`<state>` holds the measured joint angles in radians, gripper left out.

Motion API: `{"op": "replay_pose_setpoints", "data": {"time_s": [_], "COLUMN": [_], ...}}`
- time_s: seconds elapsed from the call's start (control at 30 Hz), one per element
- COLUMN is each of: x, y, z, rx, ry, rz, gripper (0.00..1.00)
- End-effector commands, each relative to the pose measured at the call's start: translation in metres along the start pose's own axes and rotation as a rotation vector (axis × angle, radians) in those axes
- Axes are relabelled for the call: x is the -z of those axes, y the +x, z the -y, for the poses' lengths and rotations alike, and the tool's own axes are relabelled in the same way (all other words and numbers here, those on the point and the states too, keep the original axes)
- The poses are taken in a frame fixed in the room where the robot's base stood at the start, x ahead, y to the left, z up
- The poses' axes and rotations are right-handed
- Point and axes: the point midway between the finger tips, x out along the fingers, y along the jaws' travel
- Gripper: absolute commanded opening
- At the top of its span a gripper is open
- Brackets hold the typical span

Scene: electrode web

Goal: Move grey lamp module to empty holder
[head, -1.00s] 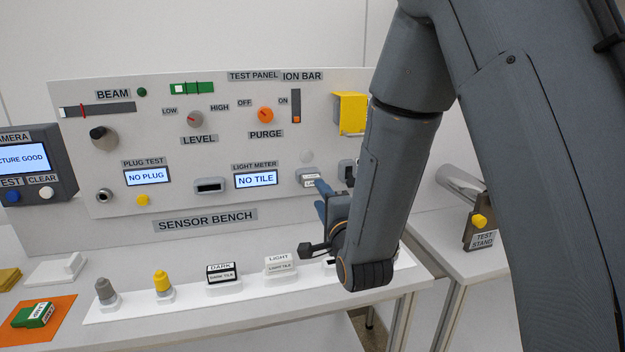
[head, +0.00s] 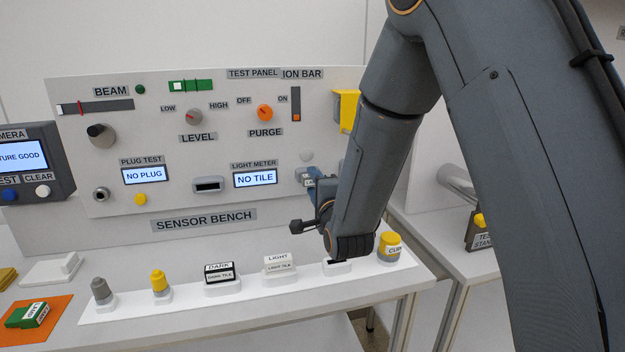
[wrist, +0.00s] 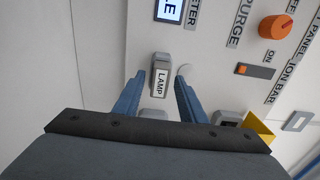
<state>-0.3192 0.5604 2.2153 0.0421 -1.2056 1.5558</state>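The grey lamp module (wrist: 160,82), with a white LAMP label, sits on the test panel in the wrist view. In the head view it shows partly (head: 302,177), right of the light meter, behind my fingers. My gripper (wrist: 160,75) is open, with one blue finger on either side of the lamp module in the wrist view; I cannot tell if they touch it. In the head view my gripper (head: 317,186) is near the panel. A white holder (head: 338,268) with a dark top stands on the bench strip, partly hidden by my wrist; it seems empty.
On the white strip (head: 190,302) stand the light tile (head: 279,266), the dark tile (head: 221,278), a yellow plug (head: 159,281), a grey plug (head: 102,291) and a yellow-capped jar (head: 389,247). A yellow bracket (head: 346,109) juts from the panel.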

Motion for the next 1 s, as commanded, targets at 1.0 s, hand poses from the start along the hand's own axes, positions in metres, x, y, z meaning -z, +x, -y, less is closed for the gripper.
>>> {"op": "replay_pose_setpoints", "data": {"time_s": [1.0], "x": [-0.0001], "y": [-0.0062], "z": [0.0005], "rx": [0.001], "ry": [0.000], "rz": [0.000], "gripper": [0.00]}}
